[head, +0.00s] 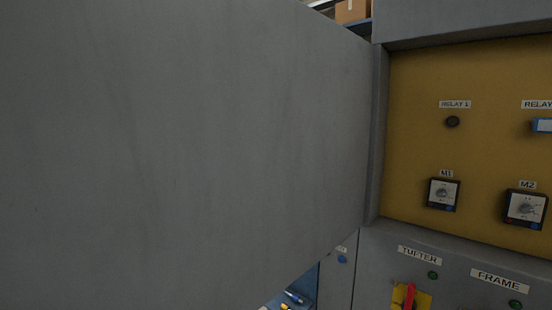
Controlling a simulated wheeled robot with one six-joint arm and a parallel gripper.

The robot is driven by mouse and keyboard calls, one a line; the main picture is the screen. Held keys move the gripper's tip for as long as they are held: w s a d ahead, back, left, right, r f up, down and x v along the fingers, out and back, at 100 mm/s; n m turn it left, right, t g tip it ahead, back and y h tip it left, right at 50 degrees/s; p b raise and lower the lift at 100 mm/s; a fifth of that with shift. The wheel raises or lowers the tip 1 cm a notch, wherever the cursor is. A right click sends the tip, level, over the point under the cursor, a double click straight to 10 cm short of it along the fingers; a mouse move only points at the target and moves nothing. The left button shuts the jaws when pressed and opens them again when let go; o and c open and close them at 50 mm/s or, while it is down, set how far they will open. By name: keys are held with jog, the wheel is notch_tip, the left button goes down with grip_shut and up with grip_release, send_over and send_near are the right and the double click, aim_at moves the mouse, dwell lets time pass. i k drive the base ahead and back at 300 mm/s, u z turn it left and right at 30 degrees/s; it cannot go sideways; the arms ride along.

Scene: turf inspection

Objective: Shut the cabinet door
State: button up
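The grey cabinet door (200,140) stands open and fills the left and middle of the head view, close to the camera. Its hinge side meets the cabinet's grey frame (376,140) right of the middle. The open cabinet shows a yellow back panel (420,80). On the panel are a dark round part under the "RELAY 1" label (452,121), a dial module under "M1" (443,194) and another under "M2" (525,207). My gripper is not in view. The door's left edge lies outside the picture.
Below the opening, the grey front carries "TUFTER" (419,255) and "FRAME" (499,281) labels, green buttons and a red switch handle (410,295) on a yellow plate. A blue bin (305,285) with small items shows under the door. A cardboard box (351,11) sits behind, at the top.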

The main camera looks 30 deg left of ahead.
aim_at(155, 154)
jog(key=k, duration=0.45)
jog(key=z, duration=2.05)
jog(key=k, duration=2.15)
jog(key=u, duration=3.5)
jog(key=i, duration=0.7)
jog(key=z, duration=0.55)
